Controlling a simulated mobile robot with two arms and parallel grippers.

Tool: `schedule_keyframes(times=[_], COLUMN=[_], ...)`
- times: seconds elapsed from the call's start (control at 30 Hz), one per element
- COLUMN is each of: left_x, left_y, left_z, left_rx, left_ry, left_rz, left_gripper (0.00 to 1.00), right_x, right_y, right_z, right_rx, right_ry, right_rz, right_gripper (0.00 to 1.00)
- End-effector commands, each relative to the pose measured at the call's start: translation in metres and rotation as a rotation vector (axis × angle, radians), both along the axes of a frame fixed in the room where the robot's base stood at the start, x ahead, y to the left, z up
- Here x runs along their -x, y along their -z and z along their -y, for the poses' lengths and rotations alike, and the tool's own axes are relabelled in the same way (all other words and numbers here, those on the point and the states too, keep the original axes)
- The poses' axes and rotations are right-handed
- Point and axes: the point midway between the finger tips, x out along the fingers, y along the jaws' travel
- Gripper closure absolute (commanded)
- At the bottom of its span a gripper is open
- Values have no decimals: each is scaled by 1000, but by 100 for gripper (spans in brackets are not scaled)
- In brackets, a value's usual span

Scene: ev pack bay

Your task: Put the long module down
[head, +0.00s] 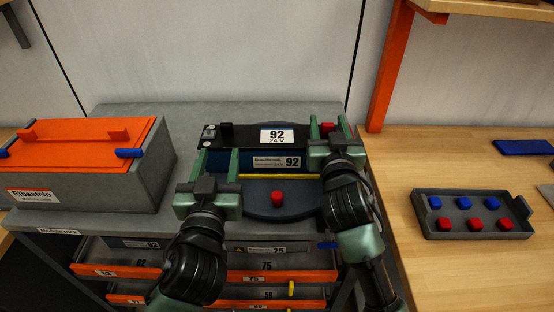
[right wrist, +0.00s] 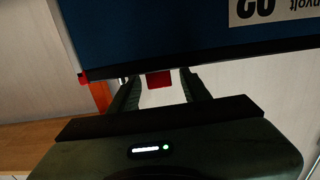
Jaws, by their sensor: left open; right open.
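The long module (head: 264,158) is blue with a black top and 92 labels. It lies crosswise at the back of the grey bench, over or just behind a dark round plate (head: 255,208); its underside is hidden. My left gripper (head: 217,162) is open at its left front, fingers pointing toward it. My right gripper (head: 330,130) is open at its right end, by a red part (head: 327,128). In the right wrist view the module (right wrist: 190,25) fills the top, and a red piece (right wrist: 158,79) shows between the open fingers, apart from both.
A grey box with an orange lid (head: 85,140) stands left on the bench (head: 130,225). A red knob (head: 278,198) stands before the module. Orange-fronted drawers (head: 280,276) are open below. A tray of red and blue pieces (head: 471,214) sits on the wooden table at right.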

Motion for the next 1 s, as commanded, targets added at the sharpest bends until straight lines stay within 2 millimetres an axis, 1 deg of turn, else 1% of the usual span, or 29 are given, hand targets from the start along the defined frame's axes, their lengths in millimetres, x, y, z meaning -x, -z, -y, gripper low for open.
schedule_keyframes(times=[0.03,0.13,0.27,0.5,0.6,0.7,0.83,1.0], left_x=[4,8,9,8,8,8,8,8], left_y=[0,0,0,0,0,0,0,0], left_z=[0,0,0,0,0,0,0,0], left_rx=[1,0,-1,0,0,0,0,0], left_ry=[0,-1,-1,0,0,0,0,0], left_rz=[-1,1,1,1,1,1,1,1], left_gripper=[53,53,53,53,53,53,53,53], right_x=[0,3,20,72,91,106,117,121], right_y=[0,0,1,2,2,1,1,0], right_z=[0,0,0,0,0,0,0,0], right_rx=[0,-1,-3,-4,-2,-2,-1,0], right_ry=[0,0,-1,-1,0,0,0,0], right_rz=[0,-1,-1,-3,-3,-2,-1,0], right_gripper=[53,53,53,53,53,53,53,53])
